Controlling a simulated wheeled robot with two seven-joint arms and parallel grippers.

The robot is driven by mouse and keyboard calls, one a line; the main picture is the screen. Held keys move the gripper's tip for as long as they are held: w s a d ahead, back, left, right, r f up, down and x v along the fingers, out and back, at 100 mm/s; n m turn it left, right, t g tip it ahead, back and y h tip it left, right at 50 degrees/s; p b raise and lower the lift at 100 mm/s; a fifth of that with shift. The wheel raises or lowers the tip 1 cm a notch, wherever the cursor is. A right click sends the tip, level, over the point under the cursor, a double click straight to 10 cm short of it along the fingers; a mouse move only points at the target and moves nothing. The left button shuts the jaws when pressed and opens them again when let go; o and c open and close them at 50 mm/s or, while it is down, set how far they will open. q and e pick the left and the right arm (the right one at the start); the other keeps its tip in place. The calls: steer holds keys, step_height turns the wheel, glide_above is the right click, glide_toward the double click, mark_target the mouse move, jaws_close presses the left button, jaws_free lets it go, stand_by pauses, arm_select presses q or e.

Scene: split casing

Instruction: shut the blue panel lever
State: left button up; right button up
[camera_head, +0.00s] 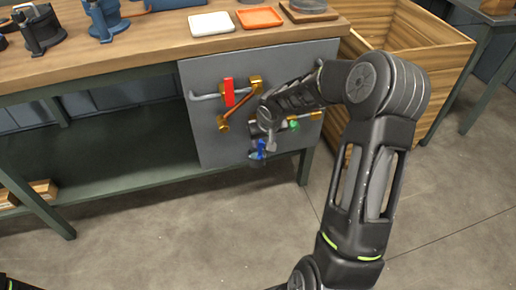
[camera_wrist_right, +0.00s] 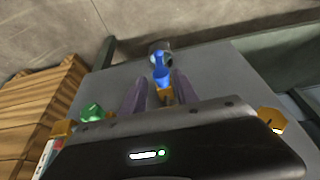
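The blue lever (camera_head: 259,149) is low on the grey panel (camera_head: 215,143) in the head view, partly hidden by my right gripper. In the right wrist view the blue lever (camera_wrist_right: 161,72) sits between the two fingertips, with a grey round fitting (camera_wrist_right: 160,46) just beyond it. My right gripper (camera_wrist_right: 159,86) is open, with a finger on each side of the lever. Whether a finger touches the lever I cannot tell. My left gripper is not in view.
The panel also carries a red lever (camera_head: 229,92), a green handle (camera_head: 294,125) close to my right gripper, and brass fittings with a copper pipe (camera_head: 240,104). A wooden crate (camera_head: 428,52) stands to the right. Trays lie on the bench (camera_head: 150,42) above.

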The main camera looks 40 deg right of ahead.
mark_target(261, 147)
steer(key=shift+f, duration=0.15)
steer(key=b+x, duration=0.2)
steer(key=x, duration=0.5)
steer(key=shift+w+f, duration=0.2)
steer(key=shift+f, duration=0.05)
jaws_close()
stand_by(1.2)
